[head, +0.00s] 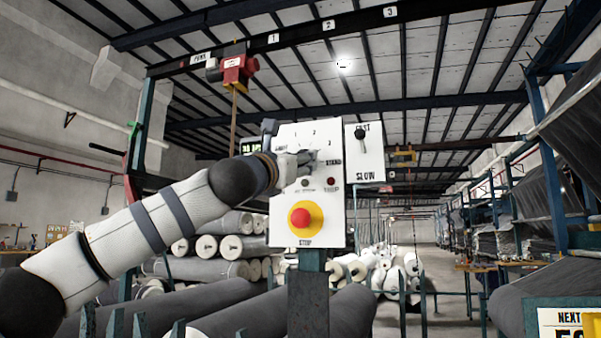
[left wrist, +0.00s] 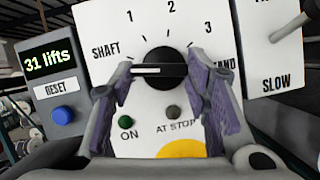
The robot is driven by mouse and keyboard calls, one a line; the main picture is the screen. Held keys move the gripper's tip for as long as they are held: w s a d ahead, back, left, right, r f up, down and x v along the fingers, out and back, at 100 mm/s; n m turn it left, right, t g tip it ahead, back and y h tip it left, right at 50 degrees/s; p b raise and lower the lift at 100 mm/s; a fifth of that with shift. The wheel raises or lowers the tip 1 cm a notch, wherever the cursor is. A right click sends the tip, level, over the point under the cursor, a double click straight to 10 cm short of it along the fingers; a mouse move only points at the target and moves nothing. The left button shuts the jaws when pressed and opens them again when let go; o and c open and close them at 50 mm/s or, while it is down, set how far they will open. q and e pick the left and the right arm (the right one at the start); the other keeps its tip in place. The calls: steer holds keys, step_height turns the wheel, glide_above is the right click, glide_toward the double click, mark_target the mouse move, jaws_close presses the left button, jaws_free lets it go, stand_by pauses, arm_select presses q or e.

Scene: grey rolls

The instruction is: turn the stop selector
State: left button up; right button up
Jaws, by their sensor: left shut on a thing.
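The stop selector (left wrist: 160,66) is a round black knob with a white pointer line on a white control panel (head: 320,232). In the left wrist view the pointer lies level and points left, a little below the SHAFT label. Labels 1, 2 and 3 arc above the knob, and a partly hidden label ending in TAND is at right. My left gripper (head: 297,160) reaches the panel from the left in the head view. In the left wrist view my left gripper (left wrist: 162,90) has its fingers shut on the knob's two sides. My right gripper is not in view.
A red STOP button (head: 300,217) on a yellow disc sits below the selector. A FAST/SLOW knob (head: 361,132) is on a plate at right. Grey rolls (head: 205,302) lie behind the panel.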

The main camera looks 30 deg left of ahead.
arm_select(q)
steer(key=shift+w+d+f+n+g+y+b, duration=0.1)
steer(key=shift+n+g+y+b, duration=0.1)
steer(key=shift+n+y+b, duration=1.05)
steer(key=shift+d+f+n+g+y+b, duration=0.1)
steer(key=shift+n+g+y+b, duration=0.25)
steer(key=shift+n, duration=1.7)
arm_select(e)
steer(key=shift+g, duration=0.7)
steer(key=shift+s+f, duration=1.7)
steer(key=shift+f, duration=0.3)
arm_select(q)
steer(key=shift+r+y, duration=0.1)
steer(key=shift+y, duration=0.2)
steer(key=o, duration=1.2)
steer(key=shift+c, duration=0.2)
steer(key=v, duration=1.2)
